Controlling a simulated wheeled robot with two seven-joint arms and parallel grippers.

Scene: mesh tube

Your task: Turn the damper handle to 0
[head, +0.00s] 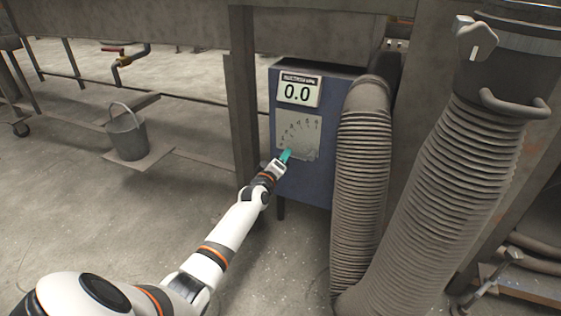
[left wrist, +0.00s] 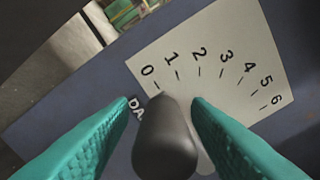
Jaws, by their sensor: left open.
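The damper handle (left wrist: 165,138) is a dark grey, rounded lever in the left wrist view, in front of a pale dial plate (left wrist: 225,60) marked 0 to 6. Its far end lies near the 0 mark, below the 0 and 1 numerals. My left gripper (left wrist: 160,108) has its teal fingers open, one on each side of the handle; I cannot tell whether either touches it. In the head view, my left gripper (head: 286,156) reaches the dial plate (head: 299,132) and hides most of the handle. My right gripper is not in view.
The blue cabinet (head: 305,190) carries a display (head: 299,91) reading 0.0. A ribbed hose (head: 360,180) runs close to its right side, with a larger hose (head: 440,180) beyond. A metal post (head: 242,110) stands left.

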